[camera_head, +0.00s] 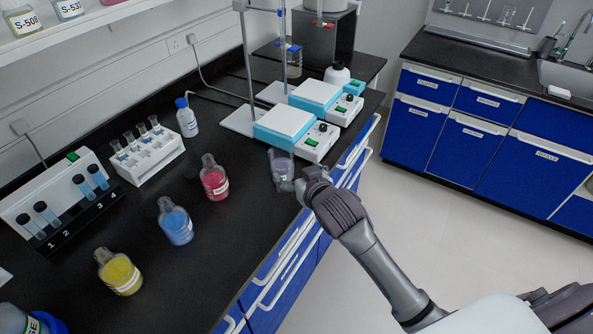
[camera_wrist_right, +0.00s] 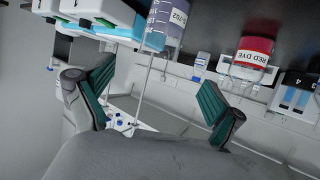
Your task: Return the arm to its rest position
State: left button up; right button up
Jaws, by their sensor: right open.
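My right arm reaches in from the lower right in the head view. Its gripper (camera_head: 289,185) is at the bench's front edge, close beside a clear container with purple-grey contents (camera_head: 281,166). In the right wrist view the gripper (camera_wrist_right: 158,95) is open, its green-padded fingers wide apart with nothing held between them. The labelled container (camera_wrist_right: 168,22) shows there at the top, beyond the fingers; I cannot tell whether they touch it. My left gripper is in neither view.
Bottles with red (camera_head: 214,180), blue (camera_head: 176,223) and yellow (camera_head: 120,273) contents stand along the black bench. Two hotplates (camera_head: 285,127) with stands are behind the container. A tube rack (camera_head: 148,156) stands at the back. The floor (camera_head: 425,215) to the right is clear.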

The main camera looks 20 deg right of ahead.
jog(key=s+f+n+g, duration=0.1)
jog(key=s+f+g, duration=0.25)
jog(key=s, duration=0.75)
jog(key=s+f+g, duration=0.3)
jog(key=s+f, duration=0.1)
jog(key=s, duration=0.6)
jog(key=s+f+n+g, duration=0.1)
jog(key=s+f+g, duration=0.3)
jog(key=s, duration=0.7)
notch_tip(320, 180, down, 26)
jog(key=s, duration=0.1)
jog(key=s+d+f+g, duration=0.2)
jog(key=s+d+f, duration=0.1)
jog(key=s+f, duration=1.3)
jog(key=shift+s, duration=0.15)
jog(key=shift+d, duration=0.1)
